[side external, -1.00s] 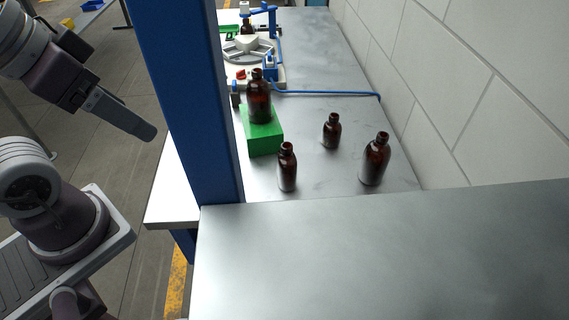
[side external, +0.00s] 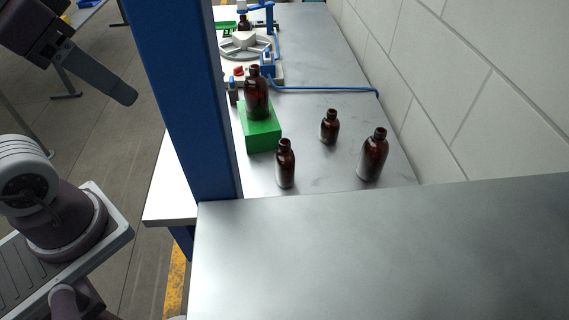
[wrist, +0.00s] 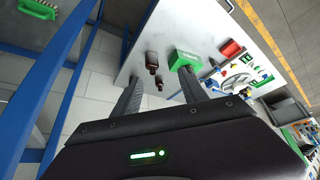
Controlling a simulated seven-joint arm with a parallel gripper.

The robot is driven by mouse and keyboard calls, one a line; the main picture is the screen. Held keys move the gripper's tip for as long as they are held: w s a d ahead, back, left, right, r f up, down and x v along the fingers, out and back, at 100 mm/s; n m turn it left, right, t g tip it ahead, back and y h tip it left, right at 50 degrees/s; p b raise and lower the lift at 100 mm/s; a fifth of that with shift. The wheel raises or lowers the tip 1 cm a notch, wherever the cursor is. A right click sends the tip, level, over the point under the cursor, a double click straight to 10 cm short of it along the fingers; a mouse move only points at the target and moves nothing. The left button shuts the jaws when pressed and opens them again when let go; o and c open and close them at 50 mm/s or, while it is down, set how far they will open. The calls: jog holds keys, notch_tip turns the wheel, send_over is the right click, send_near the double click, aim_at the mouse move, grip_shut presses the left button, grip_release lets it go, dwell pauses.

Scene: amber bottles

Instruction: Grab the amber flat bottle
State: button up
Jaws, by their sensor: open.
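Several amber bottles with dark necks stand upright on the grey metal table. One bottle (side external: 257,100) stands on a green block (side external: 263,136). Another bottle (side external: 286,168) is near the front, a short one (side external: 330,130) is farther back, and a wider one (side external: 373,157) is at the right. I cannot tell which is the flat one. My gripper (side external: 130,97) is left of the blue post, well apart from the bottles. In the wrist view my gripper (wrist: 162,72) has its fingers spread and empty, with two dark bottles (wrist: 152,58) beyond them.
A blue post (side external: 185,100) stands between my arm and the bottles. A grey surface (side external: 380,250) fills the foreground. A white block wall (side external: 480,80) borders the right. A round white fixture (side external: 245,45) and a blue hose (side external: 325,90) lie behind the bottles.

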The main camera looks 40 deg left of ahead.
jog(key=w+a+r+t+y, duration=0.2)
jog(key=w+a+r+t, duration=0.15)
jog(key=w, duration=0.55)
jog(key=w+a+r+t+y, duration=0.2)
jog(key=w+a+t, duration=0.15)
jog(key=w, duration=0.55)
jog(key=m+g+h, duration=0.2)
jog(key=m+h, duration=0.5)
jog(key=h, duration=0.5)
send_over(284, 161)
jog(key=s+a, duration=0.1)
jog(key=a, duration=0.2)
notch_tip(284, 161, down, 6)
notch_tip(284, 161, down, 26)
jog(key=x, duration=0.7)
jog(key=shift+a+f+t, duration=0.3)
jog(key=shift+a+f, duration=0.1)
jog(key=shift+a, duration=0.05)
jog(key=shift+y, duration=0.3)
grip_shut()
jog(key=shift+f, duration=0.1)
